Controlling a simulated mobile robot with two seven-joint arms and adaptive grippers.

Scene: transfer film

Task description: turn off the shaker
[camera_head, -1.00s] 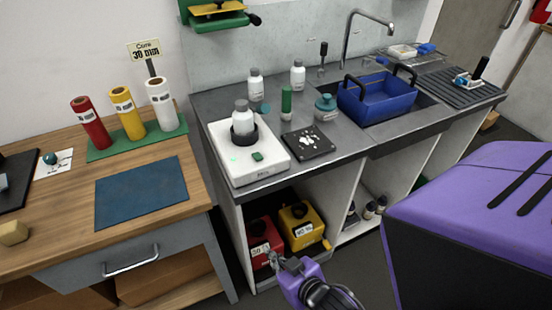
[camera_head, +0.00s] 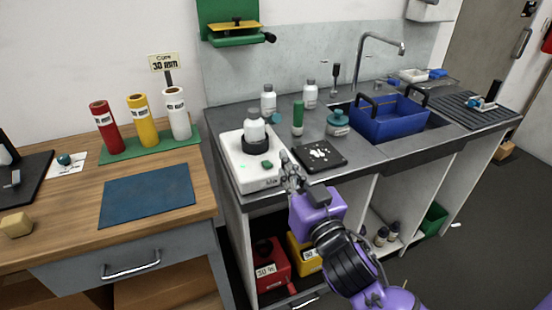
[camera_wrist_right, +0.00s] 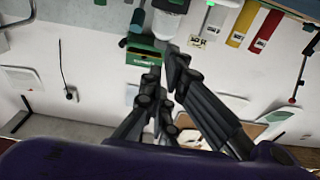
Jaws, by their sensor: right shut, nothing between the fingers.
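The shaker (camera_head: 238,177) is a white box on the grey bench, left of centre in the head view. A white-capped bottle (camera_head: 255,131) stands upright in its black holder (camera_head: 257,147). A dark green button (camera_head: 267,166) is on its top near the front right, and a small green light (camera_head: 242,165) glows beside it. My right gripper (camera_head: 286,160) is shut and empty, just right of the button; whether it touches the shaker I cannot tell. Its fingers (camera_wrist_right: 165,75) fill the middle of the right wrist view. My left gripper is not in view.
A black plate with white pieces (camera_head: 320,156) lies right of the gripper. Behind are a green tube (camera_head: 298,118), white bottles (camera_head: 310,94) and a teal jar (camera_head: 338,123). A blue basket (camera_head: 388,122) sits at the sink.

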